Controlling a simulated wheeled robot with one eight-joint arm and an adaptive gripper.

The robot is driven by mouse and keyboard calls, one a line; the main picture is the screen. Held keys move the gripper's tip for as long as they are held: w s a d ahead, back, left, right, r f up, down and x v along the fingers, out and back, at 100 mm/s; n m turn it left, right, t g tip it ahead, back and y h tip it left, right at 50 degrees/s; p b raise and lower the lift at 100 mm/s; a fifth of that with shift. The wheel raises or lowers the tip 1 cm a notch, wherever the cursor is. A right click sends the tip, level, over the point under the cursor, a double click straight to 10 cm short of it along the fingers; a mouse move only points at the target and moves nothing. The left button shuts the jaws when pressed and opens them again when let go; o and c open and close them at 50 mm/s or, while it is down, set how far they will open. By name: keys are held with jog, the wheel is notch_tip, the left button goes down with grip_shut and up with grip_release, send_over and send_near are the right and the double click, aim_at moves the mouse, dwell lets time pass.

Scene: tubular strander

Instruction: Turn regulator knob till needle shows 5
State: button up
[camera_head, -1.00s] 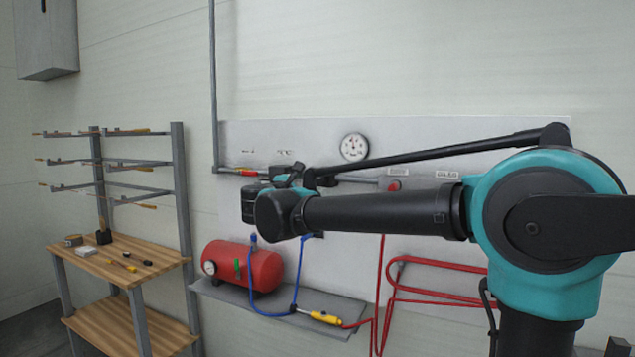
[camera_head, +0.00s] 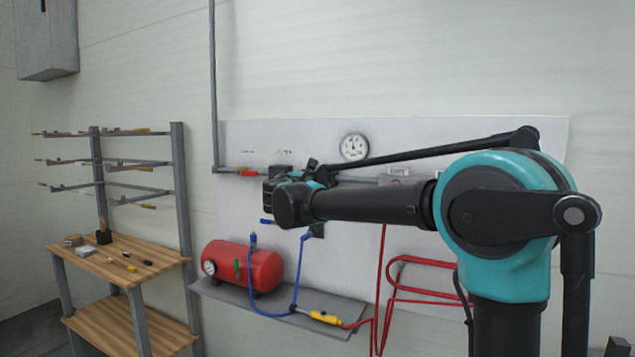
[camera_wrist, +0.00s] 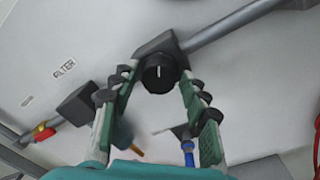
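The regulator knob (camera_wrist: 159,73) is black and round with a white mark pointing up in the wrist view. It sits on a dark block on the grey pipe. My gripper (camera_wrist: 157,85) is open, with its green fingers on either side of the knob; I cannot tell whether they touch it. In the head view my arm hides the knob, and the gripper's fingers are hidden too. The white round gauge (camera_head: 354,147) hangs on the panel above my arm. Its needle appears to point roughly upward, but the number is too small to read.
A grey pipe (camera_wrist: 232,22) runs along the panel. A red valve handle (camera_head: 246,172) is at its left. Below are a red tank (camera_head: 252,267) on a shelf and a blue hose (camera_head: 301,262). A wooden workbench (camera_head: 140,262) stands at left. Red hose loops hang lower right.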

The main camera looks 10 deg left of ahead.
jog(key=c, duration=0.8)
jog(key=shift+m, duration=0.5)
jog(key=o, duration=1.2)
jog(key=v, duration=1.2)
dwell(1.2)
